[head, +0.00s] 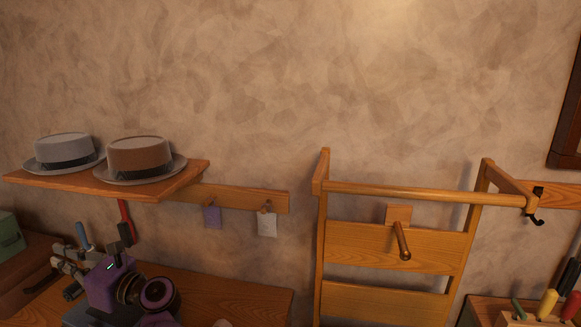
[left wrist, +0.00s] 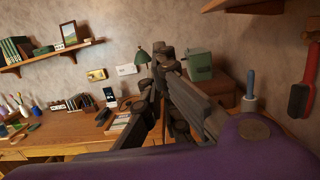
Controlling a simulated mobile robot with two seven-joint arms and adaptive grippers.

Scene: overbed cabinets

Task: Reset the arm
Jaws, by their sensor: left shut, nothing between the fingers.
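My left arm is folded at the lower left of the head view, with its purple links over the wooden desk. My left gripper (head: 66,268) points to the left there and is shut and empty. In the left wrist view its dark fingers (left wrist: 161,72) come together in the middle of the picture, with nothing between them. My right gripper and right arm are in neither view.
Two hats (head: 140,158) sit on a wall shelf (head: 180,186) above my left arm. A red-handled brush (left wrist: 300,92) hangs beneath. A wooden rack (head: 390,245) stands right. A green box (left wrist: 200,64) and cluttered desk (left wrist: 75,128) lie beyond the gripper. The upper wall is clear.

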